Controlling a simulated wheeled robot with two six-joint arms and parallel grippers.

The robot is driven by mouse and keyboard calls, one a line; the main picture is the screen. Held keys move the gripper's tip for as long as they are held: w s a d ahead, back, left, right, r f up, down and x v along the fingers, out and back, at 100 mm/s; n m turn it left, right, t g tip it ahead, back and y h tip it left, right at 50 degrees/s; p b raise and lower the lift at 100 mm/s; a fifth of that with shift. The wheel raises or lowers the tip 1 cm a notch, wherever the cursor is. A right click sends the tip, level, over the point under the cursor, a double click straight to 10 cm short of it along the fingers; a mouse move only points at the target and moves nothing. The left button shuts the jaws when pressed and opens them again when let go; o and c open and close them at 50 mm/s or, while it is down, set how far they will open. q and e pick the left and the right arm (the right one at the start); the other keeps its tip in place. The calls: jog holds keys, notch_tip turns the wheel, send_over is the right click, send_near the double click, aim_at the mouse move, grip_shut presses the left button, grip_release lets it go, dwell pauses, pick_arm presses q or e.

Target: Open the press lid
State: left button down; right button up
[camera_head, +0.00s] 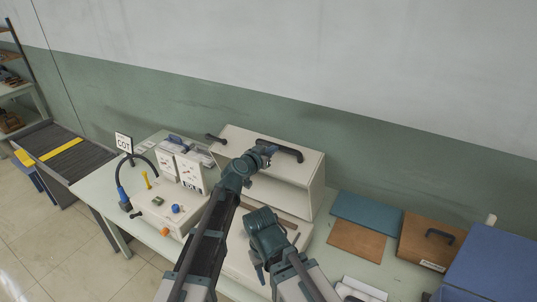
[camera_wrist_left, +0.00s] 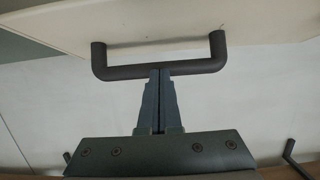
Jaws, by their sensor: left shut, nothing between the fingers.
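The press (camera_head: 305,200) is a cream box at the back of the bench, by the wall. Its lid (camera_head: 317,163) is a cream panel with a dark bar handle (camera_head: 288,152). My left gripper (camera_head: 268,150) is shut and empty at the handle's left part. In the left wrist view the shut fingertips (camera_wrist_left: 160,72) are at the middle of the handle bar (camera_wrist_left: 120,72), overlapping its lower edge; I cannot tell whether they touch. The cream lid (camera_wrist_left: 150,25) fills the top of that view. My right gripper (camera_head: 263,240) is lower, in front of the press; its fingers do not show clearly.
Left of the press are a cream control box (camera_head: 160,215) with coloured knobs and a small white sign (camera_head: 124,143). On the right lie a blue panel (camera_head: 367,213), a brown panel (camera_head: 356,242), a brown case (camera_head: 425,245) and a large blue box (camera_head: 495,268).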

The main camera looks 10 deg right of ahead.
dwell(0.3)
pick_arm(q)
jog(key=w+d, duration=0.4)
jog(key=w, duration=0.1)
jog(key=w+d+r+p, duration=0.1)
jog(key=w, duration=0.2)
jog(key=shift+d, duration=0.4)
jog(key=shift+s, duration=0.1)
jog(key=shift+a, duration=0.1)
